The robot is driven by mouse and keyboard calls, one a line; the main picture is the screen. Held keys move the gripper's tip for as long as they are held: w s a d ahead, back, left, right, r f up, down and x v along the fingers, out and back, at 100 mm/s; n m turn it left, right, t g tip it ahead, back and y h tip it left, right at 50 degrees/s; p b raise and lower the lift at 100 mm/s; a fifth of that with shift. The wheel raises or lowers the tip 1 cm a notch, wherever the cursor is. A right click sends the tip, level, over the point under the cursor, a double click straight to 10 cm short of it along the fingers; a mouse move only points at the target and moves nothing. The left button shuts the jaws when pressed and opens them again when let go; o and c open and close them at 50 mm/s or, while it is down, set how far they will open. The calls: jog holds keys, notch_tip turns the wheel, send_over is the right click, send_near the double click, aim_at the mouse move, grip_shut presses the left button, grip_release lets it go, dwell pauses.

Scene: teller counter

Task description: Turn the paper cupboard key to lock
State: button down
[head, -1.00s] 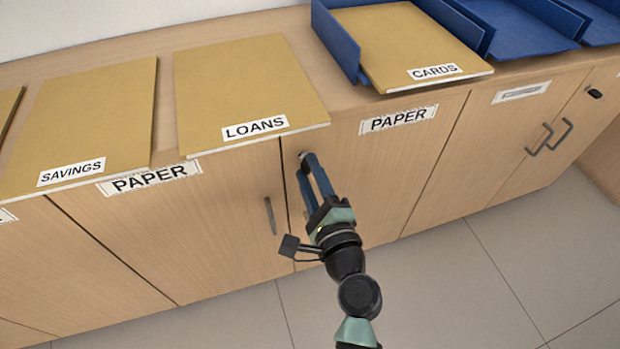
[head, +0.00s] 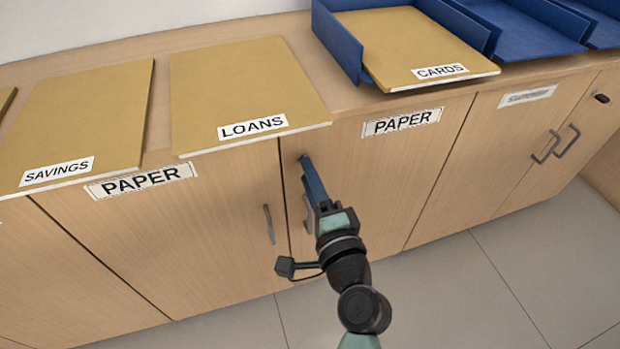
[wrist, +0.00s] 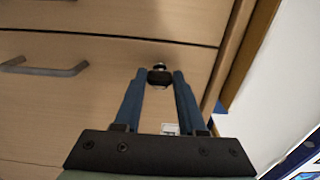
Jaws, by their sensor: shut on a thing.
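The paper cupboard shows below the counter top as two wooden doors, a left door (head: 190,235) and a right door (head: 380,180), each under a PAPER label. My gripper (head: 305,162) is at the upper left corner of the right door, near the gap between the doors. In the wrist view its two blue fingers are shut on the dark head of the key (wrist: 158,76). The key stands in a small round lock (wrist: 160,66) in the door face. In the head view the fingers hide the key and the lock.
The left door has a grey bar handle (head: 268,224); the right door's handle (head: 307,213) is close beside my fingers. Folders marked LOANS (head: 245,90) and SAVINGS (head: 75,125) lie above on the counter, with a blue tray (head: 340,45). The tiled floor in front is clear.

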jog(key=shift+c, duration=2.4)
grip_release()
jog(key=p+v, duration=0.1)
jog(key=v, duration=1.2)
